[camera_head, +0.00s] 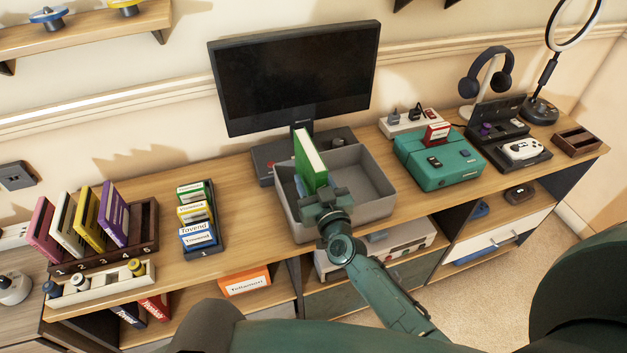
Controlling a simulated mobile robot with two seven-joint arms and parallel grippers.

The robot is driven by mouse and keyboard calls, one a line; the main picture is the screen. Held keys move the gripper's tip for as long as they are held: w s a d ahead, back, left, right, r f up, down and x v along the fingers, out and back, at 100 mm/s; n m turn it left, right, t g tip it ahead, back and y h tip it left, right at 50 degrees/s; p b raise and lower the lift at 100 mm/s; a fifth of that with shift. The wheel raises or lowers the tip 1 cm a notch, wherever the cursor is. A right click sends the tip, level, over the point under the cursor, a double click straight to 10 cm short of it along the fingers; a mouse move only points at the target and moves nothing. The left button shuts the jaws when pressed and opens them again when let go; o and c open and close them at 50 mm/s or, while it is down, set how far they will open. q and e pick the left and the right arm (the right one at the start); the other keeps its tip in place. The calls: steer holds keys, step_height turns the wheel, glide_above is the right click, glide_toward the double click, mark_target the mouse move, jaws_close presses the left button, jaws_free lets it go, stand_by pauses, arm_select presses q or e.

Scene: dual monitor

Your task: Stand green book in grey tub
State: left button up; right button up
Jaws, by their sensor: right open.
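The green book (311,163), with white page edges, is at the left part of the grey tub (372,187) on the desk. It is roughly upright, leaning a little to the left in the picture. Its lower end is partly hidden by my right gripper (317,190), so I cannot tell whether it touches the tub's floor. My right gripper is open, right at the book's near lower side and over the tub's front part. The right half of the tub is empty. My left gripper is out of view.
A monitor (295,75) stands behind the tub. A teal console (438,160) is to the right. A small rack of boxes (198,219) and a dark slotted rack (146,222) with several coloured cases stand left. Bare desk lies between the small rack and tub.

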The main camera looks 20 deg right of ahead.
steer(key=s+f+n+g+y, duration=0.1)
steer(key=s+f+g, duration=0.2)
steer(key=s, duration=0.9)
steer(key=s+a+f+n+g+y, duration=0.1)
steer(key=s+f+g, duration=0.3)
steer(key=s, duration=0.9)
steer(key=shift+s+a+f, duration=0.15)
steer(key=shift+s+a, duration=0.05)
steer(key=shift+s, duration=0.05)
